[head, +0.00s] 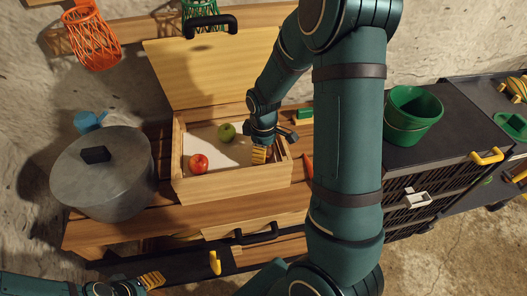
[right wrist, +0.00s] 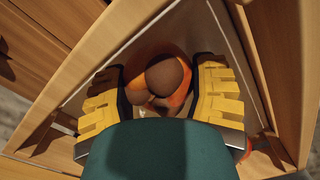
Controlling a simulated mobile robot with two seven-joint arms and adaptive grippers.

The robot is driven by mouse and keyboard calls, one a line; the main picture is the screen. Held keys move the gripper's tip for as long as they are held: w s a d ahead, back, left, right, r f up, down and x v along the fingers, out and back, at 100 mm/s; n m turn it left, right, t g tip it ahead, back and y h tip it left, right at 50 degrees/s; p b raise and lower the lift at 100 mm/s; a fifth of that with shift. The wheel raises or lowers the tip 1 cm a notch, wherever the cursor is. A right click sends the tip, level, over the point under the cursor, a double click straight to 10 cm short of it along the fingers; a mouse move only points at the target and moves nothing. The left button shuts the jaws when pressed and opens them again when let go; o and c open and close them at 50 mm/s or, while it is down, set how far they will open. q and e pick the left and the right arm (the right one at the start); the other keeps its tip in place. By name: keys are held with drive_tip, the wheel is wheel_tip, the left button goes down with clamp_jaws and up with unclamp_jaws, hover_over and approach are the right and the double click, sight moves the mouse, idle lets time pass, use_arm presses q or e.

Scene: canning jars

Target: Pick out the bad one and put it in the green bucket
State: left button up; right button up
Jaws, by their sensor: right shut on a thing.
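In the head view an open wooden box (head: 232,187) stands on the wooden bench, holding a green apple (head: 226,131) and a red apple (head: 198,163). My right gripper (head: 261,154) reaches down inside its right part. In the right wrist view my yellow-padded fingers (right wrist: 162,98) are shut on an orange fruit with large brown patches (right wrist: 172,76), close to the box walls. That fruit is hidden in the head view. The green bucket (head: 409,118) stands on the dark cabinet at the right. My left gripper (head: 150,281) is low at the left, partly seen, away from the box.
A large grey pot (head: 101,178) stands left of the box, with a blue item (head: 88,121) behind it. The box lid (head: 215,68) is raised at the back. Orange (head: 92,40) and green baskets hang on the wall. The cabinet top (head: 447,112) around the bucket has free room.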

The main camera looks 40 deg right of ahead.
wheel_tip(320, 180, up, 9)
drive_tip(key=shift+f+p, duration=0.15)
drive_tip(key=shift+p, duration=1.05)
drive_tip(key=shift+s+d+r, duration=0.1)
drive_tip(key=shift+d+r, duration=0.15)
drive_tip(key=shift+r, duration=0.45)
drive_tip(key=s+d+r+p, duration=0.2)
drive_tip(key=s+d, duration=0.5)
drive_tip(key=d, duration=0.6)
drive_tip(key=s+d+r+p, duration=0.2)
drive_tip(key=s+d+r, duration=0.2)
drive_tip(key=s+d, duration=0.4)
drive_tip(key=s+d+r+p, duration=0.2)
drive_tip(key=s+d+r, duration=0.2)
drive_tip(key=d, duration=1.4)
drive_tip(key=s, duration=0.3)
drive_tip(key=shift+s+p, duration=0.25)
drive_tip(key=shift+p, duration=0.05)
drive_tip(key=shift+d+f, duration=0.1)
drive_tip(key=shift+f, duration=0.1)
drive_tip(key=shift+f+b, duration=3.5)
drive_tip(key=shift+f, duration=2.1)
